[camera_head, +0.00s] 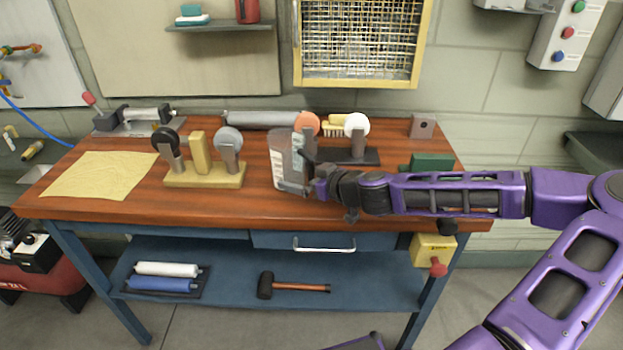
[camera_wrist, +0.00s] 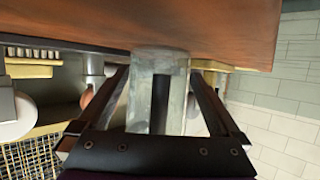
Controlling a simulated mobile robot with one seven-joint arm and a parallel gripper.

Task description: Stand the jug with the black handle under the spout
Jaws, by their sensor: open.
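A clear, greyish jug (camera_head: 281,160) stands upright near the middle of the workbench. In the wrist view the jug (camera_wrist: 174,100) shows between my fingers, with a dark vertical strip, seemingly its black handle (camera_wrist: 160,104), facing the camera. My gripper (camera_head: 308,172) is at the jug's right side, on the handle side. In the wrist view my gripper (camera_wrist: 161,82) is open, one finger on each side of the jug; I cannot tell whether either touches. The arm partly hides the jug's right side. I cannot clearly make out a spout.
Left of the jug is a wooden stand (camera_head: 205,176) with a black and a grey disc. Behind my gripper, a white disc (camera_head: 356,124) and an orange disc (camera_head: 307,123) stand near a dark base. Yellow paper (camera_head: 98,176) lies left. The bench's front edge (camera_head: 190,212) is close.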

